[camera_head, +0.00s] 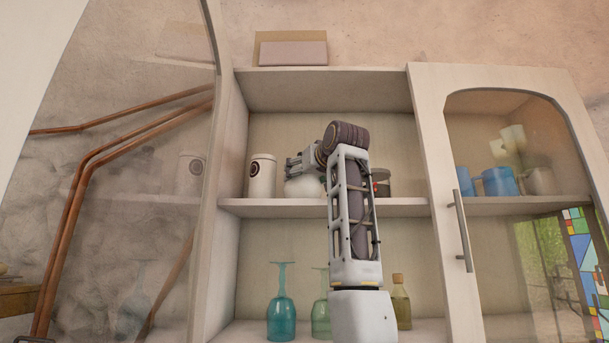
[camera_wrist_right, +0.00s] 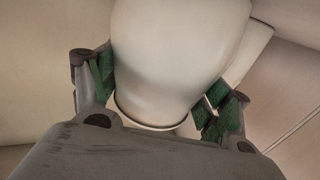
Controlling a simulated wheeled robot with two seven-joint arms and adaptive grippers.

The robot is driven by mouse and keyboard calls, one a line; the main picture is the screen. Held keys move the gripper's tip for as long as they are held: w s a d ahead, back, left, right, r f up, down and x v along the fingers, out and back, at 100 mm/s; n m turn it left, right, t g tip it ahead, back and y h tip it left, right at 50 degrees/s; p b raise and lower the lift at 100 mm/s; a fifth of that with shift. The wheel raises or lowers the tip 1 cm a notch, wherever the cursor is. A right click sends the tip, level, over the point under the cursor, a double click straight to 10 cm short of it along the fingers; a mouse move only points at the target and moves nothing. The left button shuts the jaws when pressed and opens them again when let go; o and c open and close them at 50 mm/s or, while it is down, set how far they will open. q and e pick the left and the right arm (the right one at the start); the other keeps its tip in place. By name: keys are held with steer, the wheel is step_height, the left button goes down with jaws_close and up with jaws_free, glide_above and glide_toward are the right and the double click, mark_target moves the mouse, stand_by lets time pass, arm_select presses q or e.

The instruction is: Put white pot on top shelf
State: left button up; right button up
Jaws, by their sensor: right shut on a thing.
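The white pot (camera_head: 304,187) is at the upper shelf of the open cabinet, partly hidden behind my right arm. In the right wrist view the white pot (camera_wrist_right: 180,55) fills the space between the green-padded fingers of my right gripper (camera_wrist_right: 163,95), which is shut on it. My right gripper also shows in the head view (camera_head: 302,165), with the wrist just in front of the shelf. The top shelf (camera_head: 280,208) bears other items beside the pot. Whether the pot's base touches the shelf is hidden. My left gripper is out of view.
A white canister (camera_head: 262,177) stands left of the pot, and a dark-lidded jar (camera_head: 381,183) stands right of it. Stemmed glasses (camera_head: 281,305) and a bottle (camera_head: 401,302) are on the lower level. The right glass door (camera_head: 462,230) is shut; the left door (camera_head: 150,200) stands open.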

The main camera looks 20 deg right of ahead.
steer(key=o, duration=1.5)
steer(key=shift+f, duration=0.1)
steer(key=shift+s+a+b, duration=0.1)
steer(key=shift+s+b, duration=0.25)
steer(key=shift+s, duration=0.4)
steer(key=s+b, duration=0.1)
steer(key=s, duration=0.2)
steer(key=s+b, duration=0.1)
steer(key=s, duration=0.3)
steer(key=s+b, duration=0.1)
steer(key=s, duration=0.2)
steer(key=shift+s+a, duration=0.25)
steer(key=shift+s, duration=0.05)
